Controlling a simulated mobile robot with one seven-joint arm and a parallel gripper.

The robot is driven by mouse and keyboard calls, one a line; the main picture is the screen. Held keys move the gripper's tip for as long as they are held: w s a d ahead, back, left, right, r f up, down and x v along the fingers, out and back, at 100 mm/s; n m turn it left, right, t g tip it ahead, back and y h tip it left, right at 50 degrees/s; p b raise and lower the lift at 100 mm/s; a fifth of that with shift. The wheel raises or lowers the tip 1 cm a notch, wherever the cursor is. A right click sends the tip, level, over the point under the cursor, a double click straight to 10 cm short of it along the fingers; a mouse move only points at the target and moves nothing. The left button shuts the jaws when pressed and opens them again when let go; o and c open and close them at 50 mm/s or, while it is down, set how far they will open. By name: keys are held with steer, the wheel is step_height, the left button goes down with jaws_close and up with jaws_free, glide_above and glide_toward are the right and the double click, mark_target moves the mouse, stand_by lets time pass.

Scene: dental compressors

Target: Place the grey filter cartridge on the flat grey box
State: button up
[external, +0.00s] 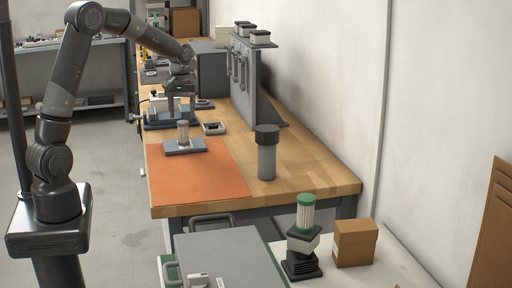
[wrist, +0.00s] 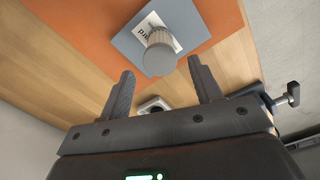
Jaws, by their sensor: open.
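The grey filter cartridge (external: 183,131), a short ribbed cylinder, stands upright on the flat grey box (external: 172,149) on the orange mat. In the wrist view the cartridge (wrist: 159,58) shows its round grey end, and the box (wrist: 128,42) shows a white label, partly hidden by the cartridge. My gripper (external: 181,104) is above the bench, behind the box in the external view. In the wrist view my gripper (wrist: 161,70) is open, its fingers apart and empty; the cartridge is beyond the fingertips, not held.
The orange mat (external: 215,178) covers the bench's near left part. A grey cylinder with a dark cap (external: 267,158) stands at its right edge. A grey upright panel (external: 244,85) stands farther back. The mat's front is clear.

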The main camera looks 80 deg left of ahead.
step_height(320, 180, up, 4)
steer(key=shift+r, duration=0.1)
steer(key=shift+d, duration=0.2)
steer(key=s+d+r+m+t+y, duration=0.1)
steer(key=s+d+r+m, duration=0.25)
steer(key=d, duration=0.65)
steer(key=s+d+r+m+t, duration=0.25)
steer(key=d+r, duration=0.25)
steer(key=d, duration=0.4)
steer(key=s+d+f+m+t+h, duration=0.1)
steer(key=s+d+m+t, duration=0.1)
steer(key=s+d+m, duration=0.5)
steer(key=shift+s+d+f+m, duration=0.3)
steer(key=shift+s+d, duration=2.25)
steer(key=shift+s, duration=0.85)
